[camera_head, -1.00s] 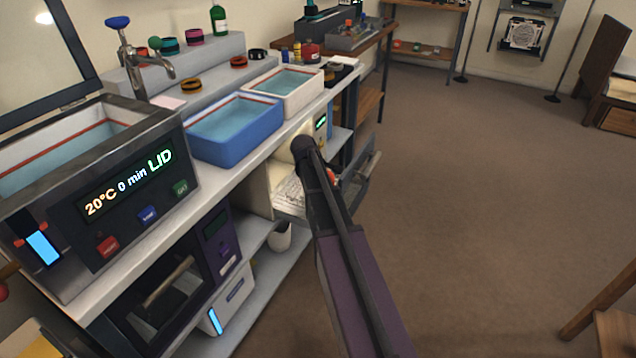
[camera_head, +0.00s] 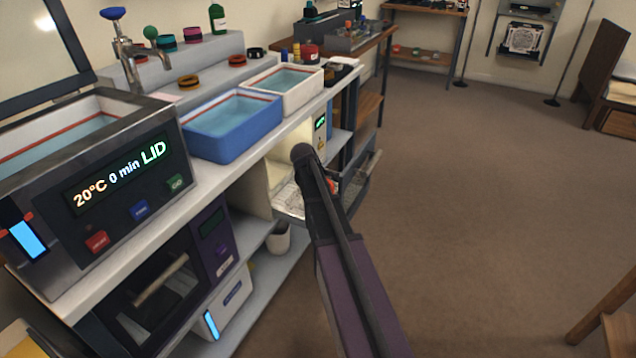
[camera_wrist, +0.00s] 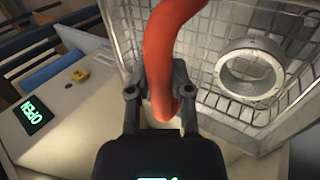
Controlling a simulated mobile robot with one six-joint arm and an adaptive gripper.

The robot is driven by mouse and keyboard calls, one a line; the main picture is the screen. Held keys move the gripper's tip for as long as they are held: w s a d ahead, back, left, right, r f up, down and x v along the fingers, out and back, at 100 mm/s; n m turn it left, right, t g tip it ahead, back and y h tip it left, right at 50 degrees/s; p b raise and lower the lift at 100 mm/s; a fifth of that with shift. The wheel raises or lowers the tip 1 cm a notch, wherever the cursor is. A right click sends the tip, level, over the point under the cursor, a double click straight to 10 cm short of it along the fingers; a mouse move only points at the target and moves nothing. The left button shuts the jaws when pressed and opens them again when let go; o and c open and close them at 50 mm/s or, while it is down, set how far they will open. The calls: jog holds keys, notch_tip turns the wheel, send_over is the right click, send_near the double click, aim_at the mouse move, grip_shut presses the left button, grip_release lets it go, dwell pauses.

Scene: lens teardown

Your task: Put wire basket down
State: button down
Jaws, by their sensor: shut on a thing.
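My gripper (camera_wrist: 161,72) is shut on the thick orange-red handle (camera_wrist: 167,35) of the wire basket (camera_wrist: 212,100) in the wrist view. The basket's mesh fills the right side, and a pale metal ring (camera_wrist: 248,70) rests in it. In the head view my arm reaches to the open, lit compartment (camera_head: 284,168) under the bench. The gripper is mostly hidden behind my arm there. A bit of red shows beside my arm, and mesh shows at the compartment's mouth. I cannot tell whether the basket's underside touches anything.
A green-lit display (camera_wrist: 36,114) on a pale panel is left of the basket. Blue (camera_head: 228,124) and white (camera_head: 288,90) water tubs stand on the bench above. A small white bin (camera_head: 279,238) is on the lower shelf. The floor (camera_head: 460,200) to the right is clear.

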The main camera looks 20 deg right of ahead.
jog(key=shift+f, duration=0.15)
jog(key=c, duration=0.5)
grip_release()
jog(key=shift+c, duration=0.2)
jog(key=shift+r, duration=0.2)
jog(key=shift+p+v, duration=1.05)
jog(key=shift+v, duration=0.05)
jog(key=p+v, duration=0.8)
jog(key=v, duration=0.2)
jog(key=shift+f, duration=0.1)
jog(key=s+a+f+m+g+y, duration=0.1)
jog(key=s+a+m+g+y, duration=0.1)
jog(key=s+a, duration=0.7)
jog(key=s+a+f+m+g+y, duration=0.2)
jog(key=s+a+m, duration=0.3)
jog(key=s+a, duration=0.3)
jog(key=s+y, duration=0.1)
jog(key=s, duration=0.3)
jog(key=shift+s+a+m, duration=0.3)
jog(key=shift+s+a, duration=0.1)
